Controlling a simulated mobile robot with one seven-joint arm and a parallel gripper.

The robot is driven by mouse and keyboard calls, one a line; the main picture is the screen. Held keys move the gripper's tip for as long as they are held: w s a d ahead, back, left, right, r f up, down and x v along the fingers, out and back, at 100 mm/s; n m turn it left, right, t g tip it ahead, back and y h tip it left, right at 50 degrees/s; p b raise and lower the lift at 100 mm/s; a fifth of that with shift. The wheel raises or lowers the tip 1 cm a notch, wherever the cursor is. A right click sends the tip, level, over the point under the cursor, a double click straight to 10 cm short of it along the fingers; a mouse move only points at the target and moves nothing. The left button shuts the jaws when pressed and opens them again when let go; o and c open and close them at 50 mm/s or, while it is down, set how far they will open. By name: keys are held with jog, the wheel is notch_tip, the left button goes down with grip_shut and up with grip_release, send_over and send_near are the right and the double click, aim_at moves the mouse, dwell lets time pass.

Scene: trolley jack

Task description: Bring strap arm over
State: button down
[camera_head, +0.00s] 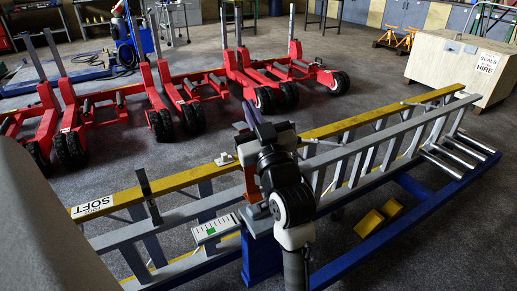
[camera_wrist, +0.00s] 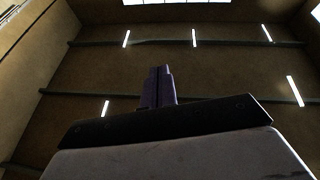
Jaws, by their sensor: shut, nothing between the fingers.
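My gripper (camera_head: 256,118) is above the middle of the long frame, pointing upward, with its purple fingers together and nothing between them. The fingers also show in the wrist view (camera_wrist: 158,85), against the ceiling. A thin dark upright arm (camera_head: 148,194) stands at the left part of the frame, beside the yellow rail; it may be the strap arm, but I cannot tell for sure. My gripper is to its right and apart from it. My own arm hides part of the frame's middle, including most of an orange piece (camera_head: 250,183).
The long frame has a yellow rail (camera_head: 345,125), grey ladder-like rails and a blue base beam (camera_head: 425,208). Two yellow blocks (camera_head: 369,223) lie near it. Red wheeled stands (camera_head: 200,88) are behind, and a wooden crate (camera_head: 440,62) is at the back right. The right foreground floor is clear.

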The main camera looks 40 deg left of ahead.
jog(key=w+d+f+g+h, duration=0.2)
jog(key=w+f, duration=0.1)
jog(key=f, duration=0.5)
jog(key=w+d+f+g+h, duration=0.3)
jog(key=f, duration=0.5)
jog(key=shift+w+d+f, duration=0.15)
jog(key=shift+f, duration=0.15)
jog(key=p+x, duration=0.2)
jog(key=x, duration=1.2)
jog(key=shift+w, duration=0.1)
